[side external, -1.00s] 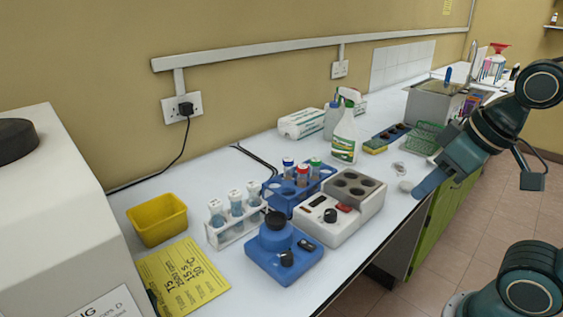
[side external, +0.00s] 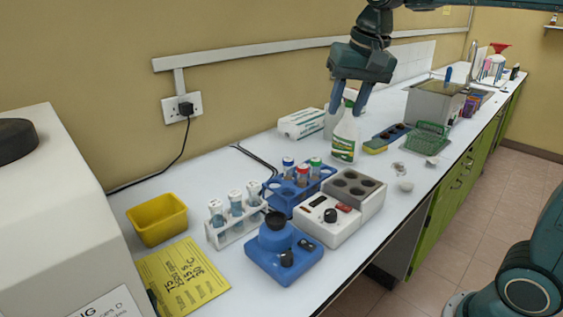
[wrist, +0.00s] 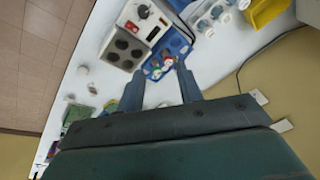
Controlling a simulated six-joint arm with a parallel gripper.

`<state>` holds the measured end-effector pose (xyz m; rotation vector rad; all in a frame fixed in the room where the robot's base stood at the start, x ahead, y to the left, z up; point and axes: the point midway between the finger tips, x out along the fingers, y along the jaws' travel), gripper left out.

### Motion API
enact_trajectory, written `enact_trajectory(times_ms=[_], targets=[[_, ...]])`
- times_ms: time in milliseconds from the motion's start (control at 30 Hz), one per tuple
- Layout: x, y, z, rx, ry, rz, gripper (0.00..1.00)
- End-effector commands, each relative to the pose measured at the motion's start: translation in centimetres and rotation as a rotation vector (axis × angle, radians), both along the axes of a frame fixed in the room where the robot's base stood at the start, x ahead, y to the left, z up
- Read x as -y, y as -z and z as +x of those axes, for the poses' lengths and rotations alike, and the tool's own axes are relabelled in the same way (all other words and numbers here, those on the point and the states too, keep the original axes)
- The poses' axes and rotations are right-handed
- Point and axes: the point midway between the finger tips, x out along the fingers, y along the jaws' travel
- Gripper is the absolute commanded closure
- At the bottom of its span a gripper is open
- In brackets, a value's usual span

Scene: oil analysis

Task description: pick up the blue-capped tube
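The blue-capped tube (side external: 288,165) stands upright in the blue rack (side external: 279,202), beside a red-capped tube (side external: 302,174) and a green-capped tube (side external: 315,166). My gripper (side external: 347,110) is open and empty, with its fingers pointing down. In the side view it appears above and to the right of the rack, over the spray bottle. In the wrist view the open fingertips (wrist: 159,76) appear just below the blue rack (wrist: 153,70). The blue cap is not clear to me there.
A white heating block (side external: 335,228) and a blue mixer (side external: 262,262) stand close to the rack. A white rack (side external: 222,241) holds white-capped tubes, with a yellow tub (side external: 158,220) to its left. A tall spray bottle (side external: 345,140) stands behind the rack.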

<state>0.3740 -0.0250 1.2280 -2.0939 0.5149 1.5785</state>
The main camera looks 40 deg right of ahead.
Motion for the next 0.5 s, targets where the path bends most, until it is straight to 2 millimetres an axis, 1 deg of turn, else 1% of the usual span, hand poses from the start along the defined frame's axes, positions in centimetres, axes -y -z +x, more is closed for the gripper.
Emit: enact_trajectory(times_ms=[33,100,367,500], targets=[[0.3,0.1,1.4,-0.013,0.03,0.008,0.64],[0.6,0.2,2.9,-0.029,0.077,0.02,0.64],[1.9,1.4,8.7,-0.088,0.248,0.058,0.64],[2.7,2.7,11.7,-0.12,0.341,0.075,0.64]])
